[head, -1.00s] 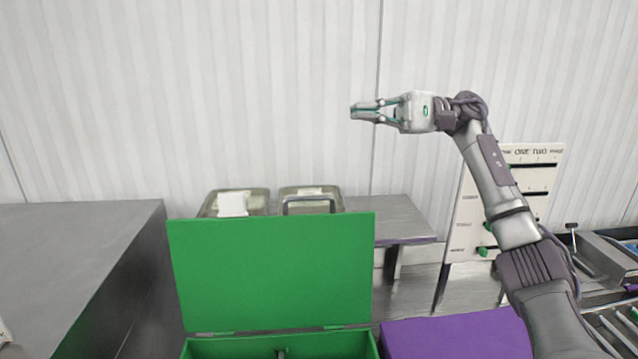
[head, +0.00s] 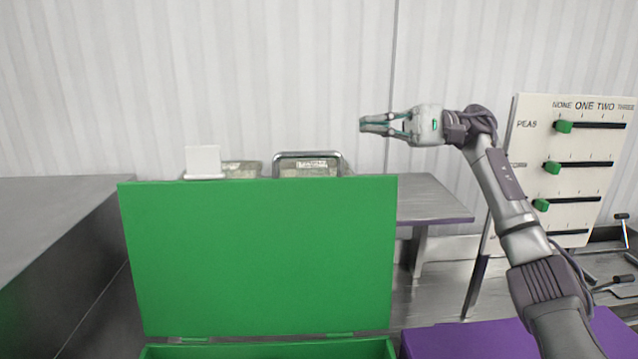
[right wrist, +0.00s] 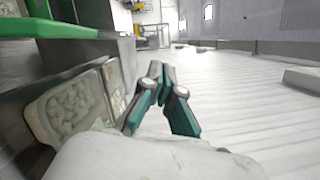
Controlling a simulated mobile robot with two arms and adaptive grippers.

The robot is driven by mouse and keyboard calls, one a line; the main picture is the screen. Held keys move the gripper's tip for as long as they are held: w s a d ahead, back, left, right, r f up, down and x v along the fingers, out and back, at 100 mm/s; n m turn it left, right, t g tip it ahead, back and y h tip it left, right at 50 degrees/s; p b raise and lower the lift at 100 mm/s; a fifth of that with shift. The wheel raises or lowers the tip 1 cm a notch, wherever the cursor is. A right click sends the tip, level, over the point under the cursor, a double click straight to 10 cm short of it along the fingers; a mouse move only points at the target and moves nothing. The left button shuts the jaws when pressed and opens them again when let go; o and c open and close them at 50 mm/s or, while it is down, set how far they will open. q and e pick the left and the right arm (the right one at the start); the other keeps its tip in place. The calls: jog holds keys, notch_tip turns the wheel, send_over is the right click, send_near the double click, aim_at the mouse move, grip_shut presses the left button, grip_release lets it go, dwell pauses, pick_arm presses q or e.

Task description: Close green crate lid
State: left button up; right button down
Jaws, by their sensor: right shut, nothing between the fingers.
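The green crate lid (head: 258,255) stands upright and open at the back of the green crate (head: 370,349). Only a strip of the crate shows at the bottom of the head view. My right gripper (head: 362,124) is raised above and behind the lid's upper right part, apart from it. It is shut and empty, with its fingers pointing left. In the right wrist view its fingertips (right wrist: 158,72) meet, and a green edge (right wrist: 60,28) shows at the upper left. My left gripper is not in view.
Two containers (head: 310,167) stand behind the lid, partly hidden by it. A grey table (head: 432,203) is beyond. A purple surface (head: 455,340) lies right of the crate, and a white board with green sliders (head: 575,145) stands at the right. A dark counter (head: 50,215) is at left.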

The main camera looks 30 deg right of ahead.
jog(key=b, duration=0.4)
send_near(318, 155)
jog(key=w+d+f, duration=0.1)
jog(key=w, duration=0.2)
jog(key=p+x, duration=0.3)
jog(key=x, duration=0.5)
jog(key=shift+s+a+r, duration=0.1)
jog(key=shift+a+r, duration=0.05)
jog(key=shift+a, duration=0.05)
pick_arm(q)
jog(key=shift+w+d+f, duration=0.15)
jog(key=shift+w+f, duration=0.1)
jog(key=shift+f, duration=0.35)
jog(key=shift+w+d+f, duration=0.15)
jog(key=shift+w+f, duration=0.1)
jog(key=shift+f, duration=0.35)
pick_arm(e)
jog(key=shift+a, duration=0.55)
